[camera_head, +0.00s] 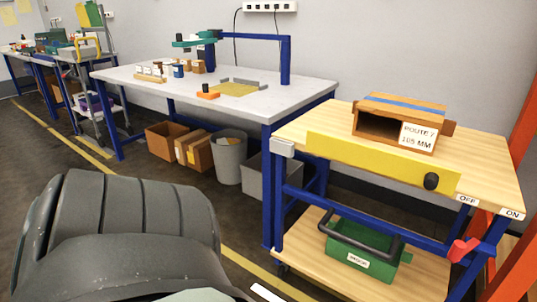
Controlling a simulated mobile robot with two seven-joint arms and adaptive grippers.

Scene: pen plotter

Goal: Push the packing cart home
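The packing cart, as I take it, is the blue-framed cart with a light wood top (485,165) at the right. A wooden box (380,135) labelled "ROUTE 7" sits on top. A green bin (358,257) is on the lower shelf (320,275), with a dark handle bar (352,240) in front of or above it. A red lever (463,250) is at the near right corner, below "OFF" and "ON" labels. Neither gripper shows; a large dark grey part, probably mine, fills the lower left.
A white-topped workbench (130,75) stands against the wall, its right end close to the cart. Under it are cardboard boxes (165,140), a grey bin (229,158) and a grey crate (270,180). A yellow line (255,272) crosses the floor. An orange-red post (525,120) stands at the right.

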